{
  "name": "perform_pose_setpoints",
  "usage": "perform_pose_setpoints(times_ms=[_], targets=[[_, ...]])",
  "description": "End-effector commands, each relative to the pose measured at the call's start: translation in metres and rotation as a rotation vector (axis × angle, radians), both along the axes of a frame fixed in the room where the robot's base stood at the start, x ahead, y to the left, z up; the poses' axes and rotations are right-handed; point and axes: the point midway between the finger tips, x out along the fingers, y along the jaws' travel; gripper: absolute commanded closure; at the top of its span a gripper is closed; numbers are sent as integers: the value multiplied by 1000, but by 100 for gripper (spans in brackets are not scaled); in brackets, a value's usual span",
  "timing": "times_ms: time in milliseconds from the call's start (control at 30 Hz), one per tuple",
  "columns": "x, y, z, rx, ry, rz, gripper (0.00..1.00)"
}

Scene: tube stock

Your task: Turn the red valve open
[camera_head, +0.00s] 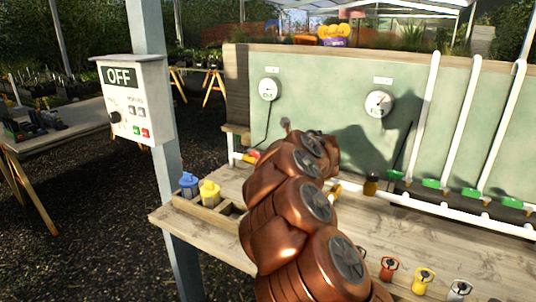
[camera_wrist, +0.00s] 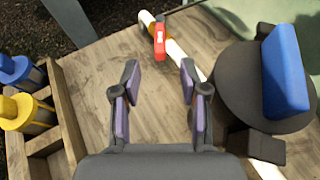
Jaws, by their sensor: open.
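The red valve handle (camera_wrist: 159,38) shows near the top middle of the wrist view, on a white pipe (camera_wrist: 176,52). In the head view a small red part (camera_head: 252,156) shows at the left of my arm, by the white pipe at the panel's foot. My gripper (camera_wrist: 160,84) is open and empty in the wrist view. The handle appears beyond the gap between its fingertips, apart from them. In the head view my arm hides the gripper.
A dark round body with a blue handle (camera_wrist: 286,72) stands close to the right finger. A wooden rack (camera_head: 190,202) holds a blue-topped container (camera_head: 188,184) and a yellow-topped container (camera_head: 209,192). An OFF control box (camera_head: 138,98) hangs on the post. Bare tabletop lies below the fingers.

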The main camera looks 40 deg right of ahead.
Motion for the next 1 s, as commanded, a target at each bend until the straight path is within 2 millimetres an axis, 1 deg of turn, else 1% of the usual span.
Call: perform_pose_setpoints(times_ms=[167,433,467,567,600,667,733,767,867,900,967,1000], targets=[[-7,1,4,-3,-2,-1,56],[-8,1,4,-2,-1,-1,56],[-8,1,4,-2,-1,-1,57],[-7,0,7,3,-6,-10,68],[-7,0,11,8,-15,-24,72],[-7,-2,20,22,-33,-59,78],[-7,-5,36,53,-69,-127,85],[-8,-7,44,74,-90,-163,89],[-17,-13,78,168,-183,-317,99],[-22,-14,92,217,-227,-381,100],[-34,-17,108,300,-290,-480,100],[-43,-18,116,359,-329,-545,100]])
